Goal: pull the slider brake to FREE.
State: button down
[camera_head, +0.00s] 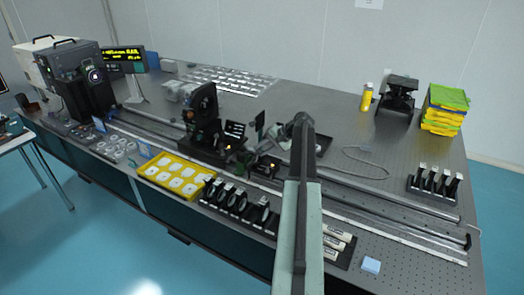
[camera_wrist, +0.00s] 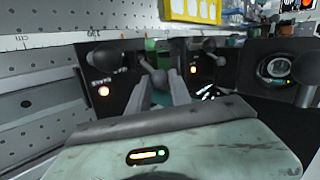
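In the wrist view my gripper (camera_wrist: 159,88) points at a dark carriage panel with its two grey fingers apart. A grey ball-ended lever (camera_wrist: 158,77) shows between the fingertips; I cannot tell whether they touch it. An orange lamp with a small, hard-to-read label (camera_wrist: 101,80) is left of the fingers, and a second labelled orange lamp (camera_wrist: 193,70) is right of them. In the head view my arm reaches over the table to the slider carriage (camera_head: 262,168) on the rail; the arm end hides part of it, and the lever cannot be made out there.
A round gauge (camera_wrist: 275,68) is at the right. The rail (camera_head: 400,205) runs along the table. A yellow tray (camera_head: 160,185) and a row of mounted optics (camera_head: 240,205) stand in front.

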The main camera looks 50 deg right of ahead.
aim_at(256, 171)
jog(key=shift+a, duration=0.15)
jog(key=shift+s+a+r+n+h+p, duration=0.15)
jog(key=shift+a+n+h, duration=0.1)
jog(key=shift+a+h, duration=0.15)
jog(key=shift+s+a+r+n+h+p, duration=0.15)
jog(key=shift+a+n+h, duration=0.1)
jog(key=shift+a+h, duration=0.15)
jog(key=shift+s+a+f+n+t+h+b, duration=0.15)
jog(key=shift+a+n+t+h, duration=0.1)
jog(key=shift+a+h, duration=0.25)
jog(key=shift+s+a+r+n+t+h+b, duration=0.15)
jog(key=shift+a+n+t+h, duration=0.15)
jog(key=shift+h, duration=0.3)
jog(key=h+b, duration=0.1)
jog(key=a+n+h+b, duration=0.1)
jog(key=a+f+t+h+b, duration=0.1)
jog(key=shift+s+a+n, duration=0.2)
jog(key=shift+s+n, duration=0.05)
jog(key=shift+n, duration=0.1)
jog(key=a+n+t+h+b, duration=0.1)
jog(key=b, duration=0.2)
jog(key=shift+s+f+h, duration=0.1)
jog(key=shift+f+h, duration=0.05)
jog(key=shift+h, duration=0.25)
jog(key=shift+b, duration=0.3)
